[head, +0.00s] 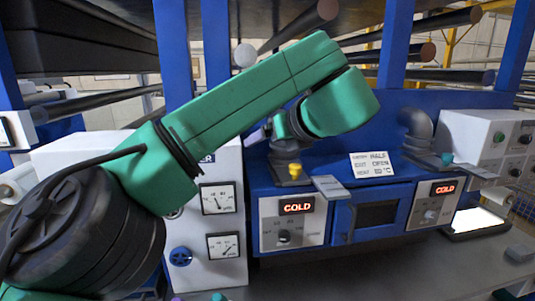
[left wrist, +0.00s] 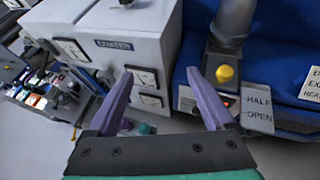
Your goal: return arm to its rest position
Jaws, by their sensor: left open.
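My left arm (head: 240,100), green with black joints, reaches from the lower left across the middle of the head view, bent down at its far end. My left gripper (left wrist: 160,74) shows in the left wrist view with two purple fingers spread apart and nothing between them. In the head view it is mostly hidden behind the arm, with only a bit of purple showing. The gripper hangs in front of the white coater cabinet (left wrist: 105,50) and the blue oven unit (head: 365,165). My right gripper is not in view.
The oven unit bears two COLD displays (head: 297,207), a yellow knob (head: 295,170) and a HALF OPEN sign (head: 372,165). The white cabinet has dial gauges (head: 218,198). Long rollers (head: 300,25) lie above. A grey worktop (head: 400,265) stretches in front, largely clear.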

